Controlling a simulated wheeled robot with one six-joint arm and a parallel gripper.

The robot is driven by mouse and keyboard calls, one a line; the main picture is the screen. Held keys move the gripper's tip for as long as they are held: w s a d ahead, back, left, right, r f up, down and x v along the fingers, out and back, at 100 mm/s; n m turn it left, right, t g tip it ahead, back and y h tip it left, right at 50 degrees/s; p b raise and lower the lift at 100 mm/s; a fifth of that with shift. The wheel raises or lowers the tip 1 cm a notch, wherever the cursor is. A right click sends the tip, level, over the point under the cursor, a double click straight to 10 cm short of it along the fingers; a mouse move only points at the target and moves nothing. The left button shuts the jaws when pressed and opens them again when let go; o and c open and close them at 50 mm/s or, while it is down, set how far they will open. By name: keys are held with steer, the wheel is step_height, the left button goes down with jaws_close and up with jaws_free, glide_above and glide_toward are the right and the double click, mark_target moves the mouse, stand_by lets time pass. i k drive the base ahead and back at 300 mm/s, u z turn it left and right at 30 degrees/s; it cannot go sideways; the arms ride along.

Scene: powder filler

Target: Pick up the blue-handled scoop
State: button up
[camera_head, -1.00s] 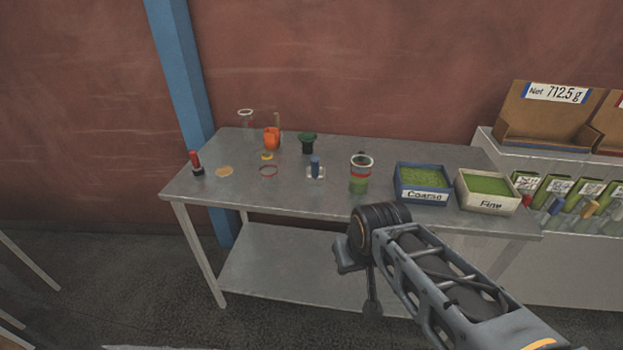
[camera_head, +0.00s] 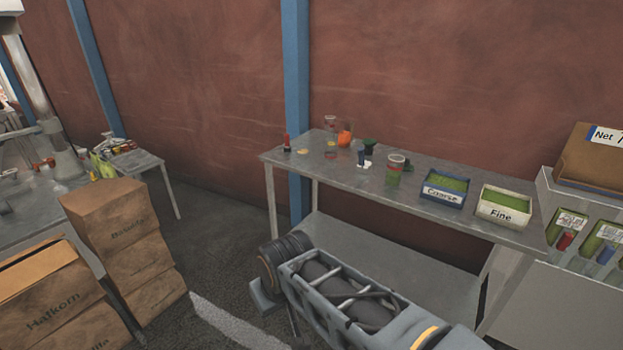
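A small upright blue piece (camera_head: 361,157), with a white part at its base, stands near the middle of the metal table (camera_head: 415,201). Another blue handle-like piece (camera_head: 606,255) shows at the front of the shelf unit on the right. Both are too small for me to tell which is the blue-handled scoop. My arm crosses the lower middle of the view, in front of and below the table, apart from both blue pieces. My gripper's fingers do not show.
A red-handled item (camera_head: 287,143), an orange item (camera_head: 344,138), a dark green funnel-like item (camera_head: 370,146), a clear jar (camera_head: 395,168), a Coarse tray (camera_head: 442,192) and a Fine tray (camera_head: 503,213) stand on the table. Stacked boxes (camera_head: 118,240) stand left; floor between is clear.

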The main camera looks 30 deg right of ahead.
mark_target(363, 166)
steer(key=u, duration=0.6)
steer(key=i, duration=0.4)
steer(key=z, duration=0.55)
steer(key=i, duration=1.35)
steer(key=z, duration=1.35)
steer(key=i, duration=0.9)
steer(key=z, duration=0.75)
